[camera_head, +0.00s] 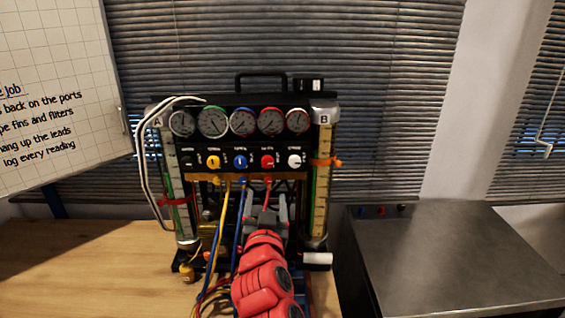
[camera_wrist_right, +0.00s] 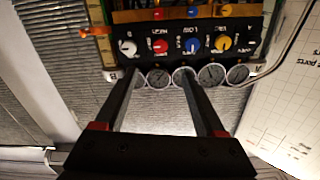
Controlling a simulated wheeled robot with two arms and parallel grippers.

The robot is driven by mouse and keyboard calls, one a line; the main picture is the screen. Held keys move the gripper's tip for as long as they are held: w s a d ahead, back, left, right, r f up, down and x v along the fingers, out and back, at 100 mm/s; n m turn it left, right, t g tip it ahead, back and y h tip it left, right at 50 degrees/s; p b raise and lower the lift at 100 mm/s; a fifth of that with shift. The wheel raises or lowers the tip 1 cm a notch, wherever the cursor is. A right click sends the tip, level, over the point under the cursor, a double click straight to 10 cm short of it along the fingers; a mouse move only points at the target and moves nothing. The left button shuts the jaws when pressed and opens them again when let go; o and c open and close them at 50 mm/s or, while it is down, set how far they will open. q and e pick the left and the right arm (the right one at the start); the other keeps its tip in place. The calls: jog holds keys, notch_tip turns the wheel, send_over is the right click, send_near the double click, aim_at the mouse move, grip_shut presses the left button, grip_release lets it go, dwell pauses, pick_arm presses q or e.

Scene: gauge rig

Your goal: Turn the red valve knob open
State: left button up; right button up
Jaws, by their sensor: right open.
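The red valve knob (camera_head: 267,161) sits in a row of knobs on the black panel of the gauge rig, between the blue and white knobs. In the right wrist view, which is upside down, the red knob (camera_wrist_right: 160,46) lies just beyond the fingertips, roughly centred between them. My right gripper (camera_head: 265,203) is open and empty, below the knob row in the head view. Its two dark fingers (camera_wrist_right: 158,72) reach toward the panel with a gap between them, apparently apart from the knob. My left gripper is out of view.
The blue knob (camera_head: 240,162) and white knob (camera_head: 294,160) flank the red one closely. Gauges (camera_head: 242,122) line up above. Coloured hoses (camera_head: 218,245) hang below the panel. A metal bench (camera_head: 450,255) stands at right; the wooden table (camera_head: 80,270) is clear at left.

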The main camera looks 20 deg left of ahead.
aim_at(267, 163)
jog(key=p+x, duration=0.5)
jog(key=x, duration=0.8)
jog(key=shift+w+a+r+p, duration=0.1)
jog(key=shift+w+r+p, duration=0.05)
jog(key=shift+w+p, duration=0.2)
jog(key=shift+w+a, duration=0.1)
jog(key=shift+w, duration=0.75)
jog(key=shift+w+a, duration=0.1)
jog(key=shift+w, duration=0.2)
jog(key=shift+w+a, duration=0.35)
jog(key=shift+w, duration=0.2)
grip_shut()
